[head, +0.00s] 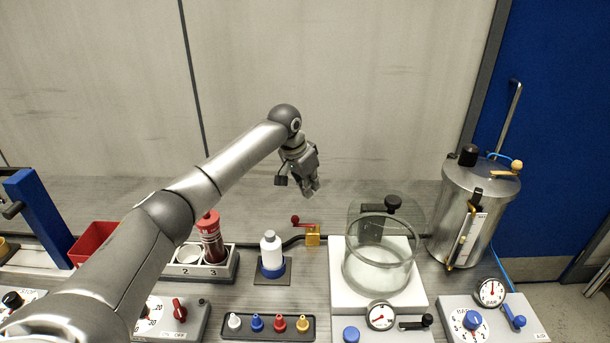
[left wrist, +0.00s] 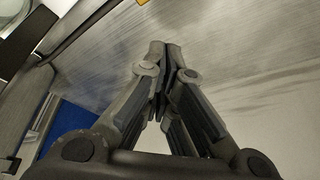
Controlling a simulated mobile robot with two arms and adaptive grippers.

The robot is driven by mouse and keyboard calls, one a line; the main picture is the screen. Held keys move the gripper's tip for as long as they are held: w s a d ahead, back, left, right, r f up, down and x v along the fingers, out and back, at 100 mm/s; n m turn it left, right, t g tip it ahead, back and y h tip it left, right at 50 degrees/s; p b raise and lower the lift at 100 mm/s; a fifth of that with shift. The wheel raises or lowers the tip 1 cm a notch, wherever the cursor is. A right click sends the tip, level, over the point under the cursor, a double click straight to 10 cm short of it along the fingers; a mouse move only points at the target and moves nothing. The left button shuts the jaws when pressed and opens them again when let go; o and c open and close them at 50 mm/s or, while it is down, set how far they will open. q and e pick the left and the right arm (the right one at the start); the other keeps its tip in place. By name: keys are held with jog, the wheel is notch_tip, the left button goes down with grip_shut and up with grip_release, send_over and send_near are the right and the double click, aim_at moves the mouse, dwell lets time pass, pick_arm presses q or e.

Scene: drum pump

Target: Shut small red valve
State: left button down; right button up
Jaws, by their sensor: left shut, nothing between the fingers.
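The small red valve (head: 302,222) shows in the head view as a red lever with a round knob at its left end, on a brass body (head: 313,236) at the back of the bench. A black hose runs from the brass body to the left. My left gripper (head: 311,192) is above and behind the valve in the head view, apart from it. In the left wrist view its fingertips (left wrist: 166,46) meet and hold nothing. A yellow bit (left wrist: 142,2) at that view's top edge may be the valve body. My right gripper is not in view.
A glass vessel (head: 378,265) on a white base stands right of the valve, and a metal tank (head: 472,215) is at the far right. A white bottle (head: 271,250) stands just left of the valve. A rack of coloured caps (head: 267,327) lies in front.

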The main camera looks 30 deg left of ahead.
pick_arm(q)
jog(key=f, duration=0.1)
jog(key=s+f+p, duration=0.1)
jog(key=f, duration=0.1)
jog(key=s+f+p, duration=0.1)
jog(key=f, duration=0.1)
jog(key=shift+s+a, duration=0.15)
jog(key=shift+a, duration=0.2)
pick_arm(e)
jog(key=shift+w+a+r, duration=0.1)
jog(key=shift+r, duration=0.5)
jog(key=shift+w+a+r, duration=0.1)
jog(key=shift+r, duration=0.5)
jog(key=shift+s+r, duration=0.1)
